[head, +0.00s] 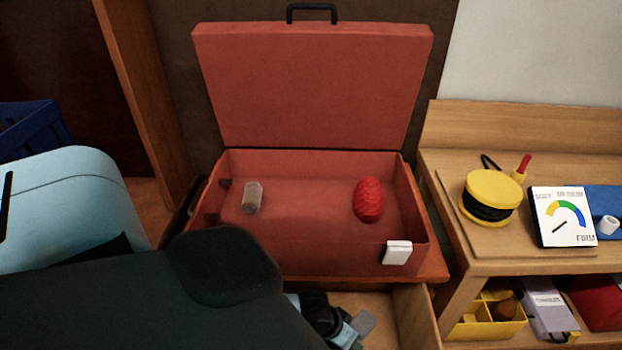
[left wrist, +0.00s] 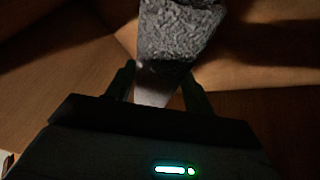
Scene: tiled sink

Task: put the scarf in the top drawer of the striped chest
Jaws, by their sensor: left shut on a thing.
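My left gripper (head: 338,326) is low in the head view, inside or just above an open wooden drawer (head: 412,312). My dark left arm hides much of this area. In the left wrist view the gripper (left wrist: 158,82) is shut on a grey, fuzzy, folded cloth, the scarf (left wrist: 178,38). A small grey patch beside the gripper in the head view may be part of the scarf (head: 363,322). I cannot tell whether the scarf touches the drawer bottom. The chest's front and any stripes are hidden. My right gripper is not in view.
A wooden shelf unit (head: 520,113) with small items stands right. A blue basket (head: 35,130) is far left.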

